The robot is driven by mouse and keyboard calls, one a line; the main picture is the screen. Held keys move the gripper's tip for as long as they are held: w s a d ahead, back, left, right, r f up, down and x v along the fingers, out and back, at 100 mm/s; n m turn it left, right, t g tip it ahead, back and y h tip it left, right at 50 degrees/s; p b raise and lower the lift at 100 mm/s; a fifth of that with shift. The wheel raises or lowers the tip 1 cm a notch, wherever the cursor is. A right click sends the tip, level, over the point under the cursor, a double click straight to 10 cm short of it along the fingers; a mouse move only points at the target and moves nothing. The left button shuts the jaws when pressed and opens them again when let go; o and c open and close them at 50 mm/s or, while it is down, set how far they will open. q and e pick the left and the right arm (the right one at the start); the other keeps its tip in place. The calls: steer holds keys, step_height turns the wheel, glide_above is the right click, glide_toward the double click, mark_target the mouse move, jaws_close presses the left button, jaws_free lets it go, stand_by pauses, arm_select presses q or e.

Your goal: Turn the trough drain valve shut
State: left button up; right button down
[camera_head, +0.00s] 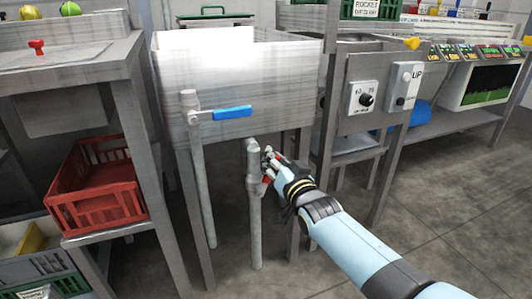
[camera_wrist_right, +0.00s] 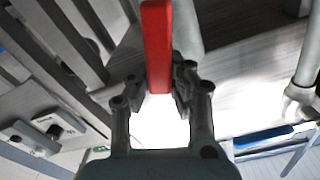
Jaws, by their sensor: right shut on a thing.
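The steel trough (camera_head: 235,95) stands on legs in the middle of the head view. A grey drain pipe (camera_head: 255,225) with a valve body rises under it. The valve's red lever (camera_wrist_right: 157,45) lies between the fingertips of my right gripper (camera_head: 270,168), which is shut on it. In the head view the fingers hide most of the lever, and only small red bits show. The lever's exact angle to the pipe cannot be told. A second pipe at the trough's front left carries a blue lever (camera_head: 232,113), which lies level. My left gripper is not in view.
A red crate (camera_head: 100,205) sits on a low shelf at the left. A panel with a knob (camera_head: 366,98) and a switch is right of the trough. Trough legs stand close around the gripper. The floor (camera_head: 440,190) at the right is clear.

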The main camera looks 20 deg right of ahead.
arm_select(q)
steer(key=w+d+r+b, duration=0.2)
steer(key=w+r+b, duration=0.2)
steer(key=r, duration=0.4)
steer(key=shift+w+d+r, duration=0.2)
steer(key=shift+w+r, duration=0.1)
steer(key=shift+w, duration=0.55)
arm_select(e)
steer(key=d+f+m, duration=0.7)
steer(key=f+m, duration=0.3)
steer(key=m, duration=0.4)
steer(key=shift+f, duration=0.2)
steer(key=c, duration=1.2)
jaws_free()
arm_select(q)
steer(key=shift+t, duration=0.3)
arm_select(e)
steer(key=shift+o, duration=0.2)
steer(key=s, duration=1.2)
steer(key=shift+d, duration=0.15)
